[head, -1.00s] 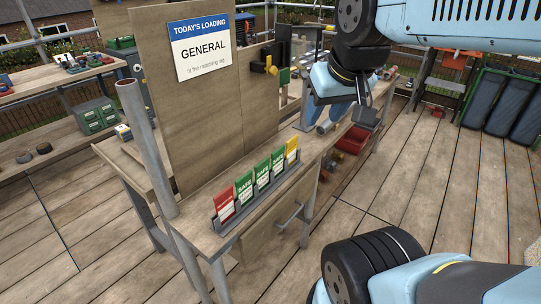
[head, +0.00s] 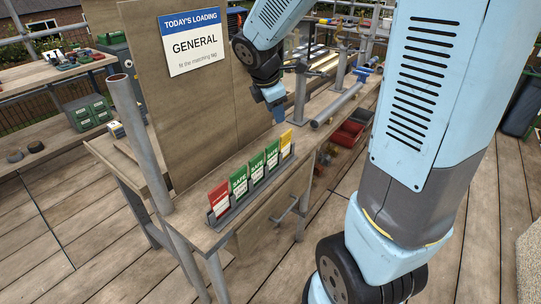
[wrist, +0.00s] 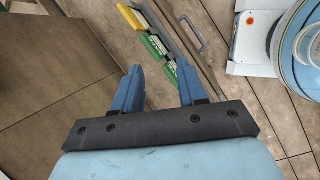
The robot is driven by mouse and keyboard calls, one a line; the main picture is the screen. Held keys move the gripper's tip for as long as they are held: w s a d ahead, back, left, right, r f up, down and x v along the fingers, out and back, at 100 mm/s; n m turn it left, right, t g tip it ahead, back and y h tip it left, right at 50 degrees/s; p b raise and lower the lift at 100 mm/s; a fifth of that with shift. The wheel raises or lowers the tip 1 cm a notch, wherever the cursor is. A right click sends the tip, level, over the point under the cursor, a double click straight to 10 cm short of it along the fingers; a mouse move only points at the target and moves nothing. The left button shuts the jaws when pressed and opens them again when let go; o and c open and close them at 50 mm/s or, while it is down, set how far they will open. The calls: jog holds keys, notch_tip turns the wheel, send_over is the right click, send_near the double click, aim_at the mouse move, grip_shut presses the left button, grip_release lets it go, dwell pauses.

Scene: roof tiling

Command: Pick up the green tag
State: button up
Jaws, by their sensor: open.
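Three green tags stand upright in a row, the nearest green tag (head: 239,182), the middle green tag (head: 257,167) and the far green tag (head: 272,156). They sit in a dark grey rack (head: 230,211) on the bench, between a red tag (head: 219,198) and a yellow tag (head: 287,142). My gripper (head: 279,119) is above the bench, just beyond and above the yellow end. In the wrist view my gripper (wrist: 159,73) is open and empty, its blue fingers apart. A green tag (wrist: 153,47) and the yellow tag (wrist: 130,17) show ahead of the fingers; the red tag is not visible there.
An upright wooden board with a "GENERAL" sign (head: 193,43) stands behind the rack. A grey metal post (head: 140,145) rises at its left end. Clamps and a grey pipe (head: 337,106) lie on the bench to the right. The bench (head: 222,238) has a handle on its front.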

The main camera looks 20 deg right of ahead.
aim_at(272, 144)
jog(key=w+f+n, duration=0.2)
jog(key=f, duration=0.2)
jog(key=w+f+n, duration=0.2)
jog(key=f, duration=0.3)
jog(key=w+f+n, duration=0.2)
jog(key=f, duration=0.3)
jog(key=shift+w+d+f, duration=0.1)
jog(key=shift+w+d, duration=0.1)
jog(key=shift+w, duration=0.15)
jog(key=shift+x, duration=2.7)
jog(key=shift+s+d+h, duration=0.15)
jog(key=shift+s+h, duration=0.05)
jog(key=shift+h, duration=0.1)
grip_shut()
